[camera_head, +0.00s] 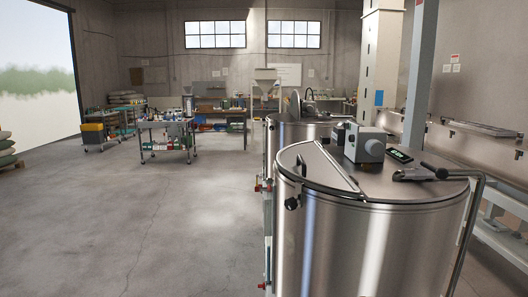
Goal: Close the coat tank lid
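A large stainless steel tank (385,250) stands close in front at the right. A grey motor box (364,145) and a small display (399,155) sit on the top. A second steel tank (284,134) stands behind it, with a rounded metal piece (295,104) standing up on its top, possibly a raised lid. No label shows which is the coat tank. Neither of my grippers is in view.
A bent metal handrail (466,225) runs at the front tank's right side. A pale pillar (380,65) and a long steel vessel (470,148) stand behind at the right. Carts (167,137) and benches stand far back. The concrete floor (150,220) at left is clear.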

